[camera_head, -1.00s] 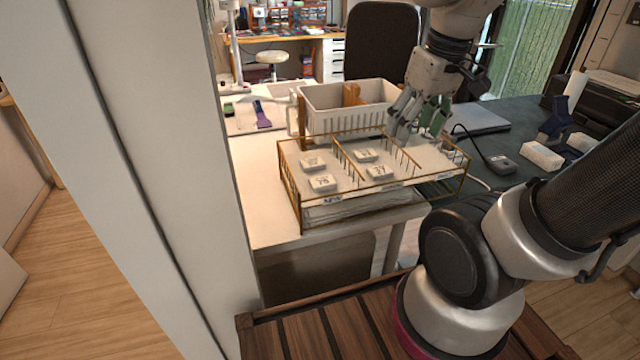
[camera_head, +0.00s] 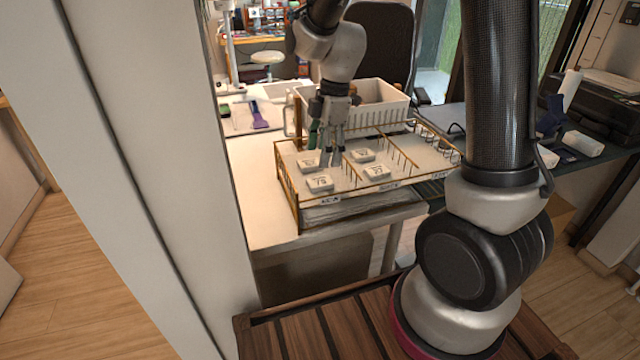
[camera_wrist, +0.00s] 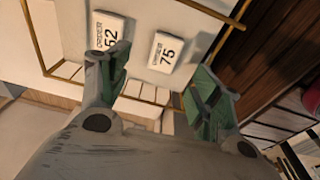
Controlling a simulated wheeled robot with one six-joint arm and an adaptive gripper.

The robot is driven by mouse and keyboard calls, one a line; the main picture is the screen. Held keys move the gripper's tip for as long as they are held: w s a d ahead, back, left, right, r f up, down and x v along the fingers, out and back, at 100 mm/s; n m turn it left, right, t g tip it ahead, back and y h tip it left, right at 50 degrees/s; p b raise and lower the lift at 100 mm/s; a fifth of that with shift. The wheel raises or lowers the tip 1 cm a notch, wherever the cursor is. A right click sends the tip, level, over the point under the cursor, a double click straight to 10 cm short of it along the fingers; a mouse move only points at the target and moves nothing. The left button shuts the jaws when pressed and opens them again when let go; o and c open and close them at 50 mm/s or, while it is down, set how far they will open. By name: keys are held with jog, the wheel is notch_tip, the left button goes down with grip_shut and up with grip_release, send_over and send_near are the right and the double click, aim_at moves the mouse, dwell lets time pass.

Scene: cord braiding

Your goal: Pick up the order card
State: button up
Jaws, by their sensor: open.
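Several white order cards lie flat in the brass wire tray (camera_head: 343,193). The front-left card (camera_head: 319,184) reads 75. Another card (camera_head: 309,166) lies behind it, and two more cards (camera_head: 362,155) (camera_head: 376,173) lie in the compartment to the right. My gripper (camera_head: 329,162) is open and empty above the left compartment, over the cards. The wrist view shows card 75 (camera_wrist: 165,52) ahead of the space between my green-padded fingers (camera_wrist: 158,78). Card 52 (camera_wrist: 109,30) is beside the left fingertip. Neither card is held.
A white basket (camera_head: 385,108) stands right behind the tray. Thin upright brass wires (camera_head: 352,168) divide the tray's compartments. A white post (camera_head: 160,150) fills the left foreground. The right compartment (camera_head: 432,150) looks free of cards.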

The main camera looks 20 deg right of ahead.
aim_at(320, 181)
jog(key=f, duration=0.4)
jog(key=a+f, duration=0.1)
jog(key=f, duration=0.2)
jog(key=shift+s, duration=0.35)
jog(key=c, duration=0.8)
